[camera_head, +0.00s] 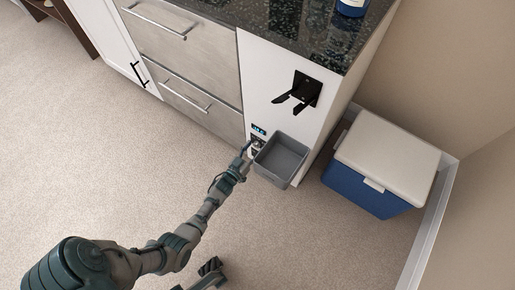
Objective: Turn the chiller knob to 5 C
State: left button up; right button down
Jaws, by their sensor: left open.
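The chiller's small control panel is low on the white cabinet end, with a small dark display (258,130) showing light digits too small to read. The knob area (257,142) is just below the display, partly hidden by my left gripper and too small to read its setting. My left gripper (248,150) is open, at the end of my arm reaching up from the lower left. It is right at the panel, beside the knob; I cannot tell whether it touches it.
A grey open bin (281,159) is on the cabinet just right of the panel, close to my gripper. A black bracket (299,91) juts out above it. A blue cooler with a white lid (385,158) stands at the right. Drawers (193,100) are to the left. The carpet (90,170) is clear.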

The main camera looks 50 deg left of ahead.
pick_arm(q)
jog(key=shift+w+r, duration=0.1)
jog(key=shift+w, duration=0.05)
grip_shut()
jog(key=shift+m, duration=0.3)
grip_release()
